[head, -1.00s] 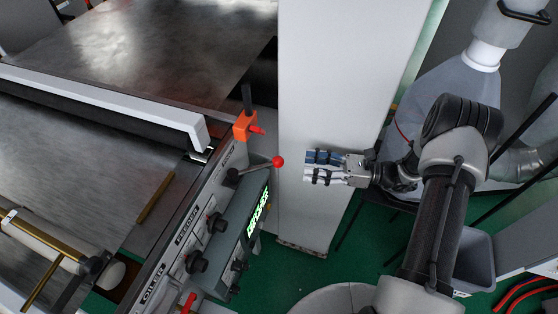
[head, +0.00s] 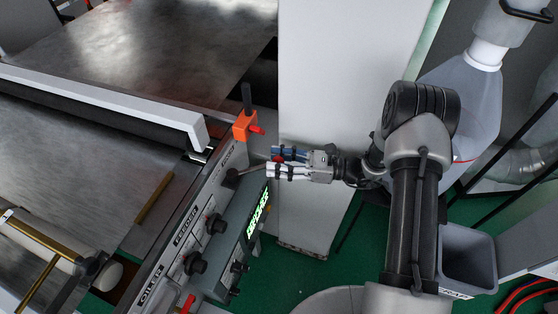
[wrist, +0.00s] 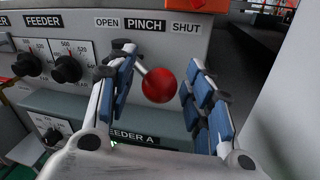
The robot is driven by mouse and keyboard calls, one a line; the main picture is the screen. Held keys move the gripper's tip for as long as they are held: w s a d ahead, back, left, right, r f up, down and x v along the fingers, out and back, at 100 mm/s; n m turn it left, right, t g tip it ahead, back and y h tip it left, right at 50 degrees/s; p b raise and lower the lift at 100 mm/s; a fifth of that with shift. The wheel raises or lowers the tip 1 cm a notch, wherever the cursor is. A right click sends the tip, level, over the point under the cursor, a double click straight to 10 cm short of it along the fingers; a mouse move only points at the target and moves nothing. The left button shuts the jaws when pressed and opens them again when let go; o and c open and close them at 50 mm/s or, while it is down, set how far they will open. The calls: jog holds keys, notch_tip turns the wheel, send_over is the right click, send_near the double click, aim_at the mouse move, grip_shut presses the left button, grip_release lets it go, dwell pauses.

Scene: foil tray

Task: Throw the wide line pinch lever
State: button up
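The pinch lever is a short metal rod with a red ball knob (wrist: 158,85), on a grey panel (wrist: 180,48) under the words OPEN, PINCH and SHUT. In the wrist view the knob hangs below PINCH, with the rod running up-left to the panel. My gripper (wrist: 161,72) is open, with blue-padded fingers on either side of the knob and a small gap showing on each side. In the head view my gripper (head: 271,160) is at the panel's right end. The fingers mostly hide the knob there, while the rod (head: 246,170) shows left of them.
An orange block with a black handle (head: 244,125) stands just above the lever. Black dials (wrist: 67,68) line the panel to the left. A tall pale cabinet (head: 335,70) stands behind my gripper. A grey bin (head: 466,258) is at the lower right.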

grip_shut()
dwell(0.3)
